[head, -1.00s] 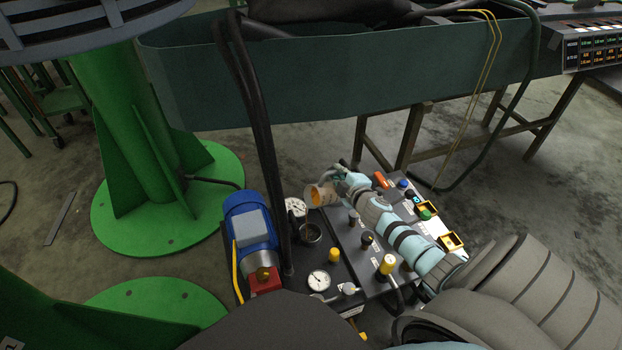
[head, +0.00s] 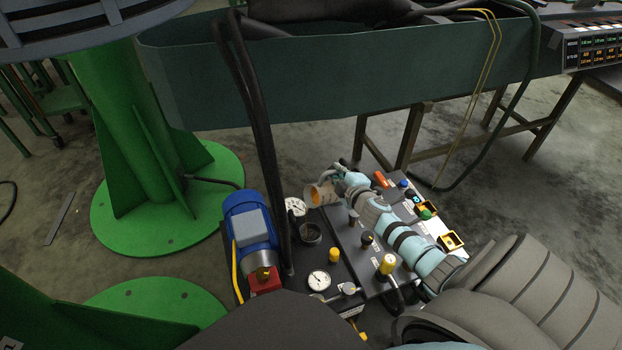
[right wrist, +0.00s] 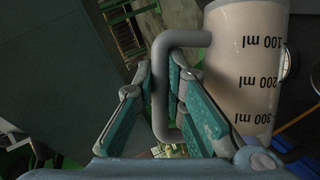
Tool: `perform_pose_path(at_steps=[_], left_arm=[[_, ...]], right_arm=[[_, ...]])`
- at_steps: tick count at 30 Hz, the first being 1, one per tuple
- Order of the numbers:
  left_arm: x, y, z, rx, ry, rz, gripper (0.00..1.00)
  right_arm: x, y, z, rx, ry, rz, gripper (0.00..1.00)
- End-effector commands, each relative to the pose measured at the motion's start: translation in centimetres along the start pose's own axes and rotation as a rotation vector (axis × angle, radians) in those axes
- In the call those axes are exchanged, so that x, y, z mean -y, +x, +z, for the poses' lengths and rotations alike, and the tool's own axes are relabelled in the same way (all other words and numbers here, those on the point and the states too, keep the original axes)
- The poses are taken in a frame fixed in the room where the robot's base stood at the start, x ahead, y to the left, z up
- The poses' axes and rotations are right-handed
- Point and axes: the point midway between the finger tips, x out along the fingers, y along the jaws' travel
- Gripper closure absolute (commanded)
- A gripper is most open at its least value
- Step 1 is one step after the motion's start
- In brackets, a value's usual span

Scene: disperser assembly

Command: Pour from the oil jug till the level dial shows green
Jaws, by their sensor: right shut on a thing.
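The oil jug (head: 322,194) is tipped well over in the head view, its open mouth facing left and an orange-brown inside showing. In the right wrist view the jug (right wrist: 247,70) is pale with black ml marks. My right gripper (head: 341,175) is shut on the jug's handle, with a finger on each side of it in the wrist view (right wrist: 168,82). A round dark opening (head: 310,234) lies below the jug's mouth, apart from it. Two white dials, an upper one (head: 296,206) and a lower one (head: 319,281), sit on the unit; their colours are too small to read. No oil stream is discernible.
A blue motor (head: 250,222) and thick black hoses (head: 262,130) stand left of the opening. Yellow-topped knobs (head: 387,264) and a button panel (head: 425,213) lie around my right arm. A green trough (head: 340,90) is behind.

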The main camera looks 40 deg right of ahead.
Motion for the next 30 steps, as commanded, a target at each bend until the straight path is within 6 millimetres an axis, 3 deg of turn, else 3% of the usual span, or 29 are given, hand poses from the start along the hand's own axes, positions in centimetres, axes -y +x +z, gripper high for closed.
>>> perform_pose_path(at_steps=[30], left_arm=[[-0.14,0.12,-0.44,-0.009,-0.004,0.002,0.69]], right_arm=[[-0.14,-0.13,-0.30,0.005,-0.027,0.011,1.00]])
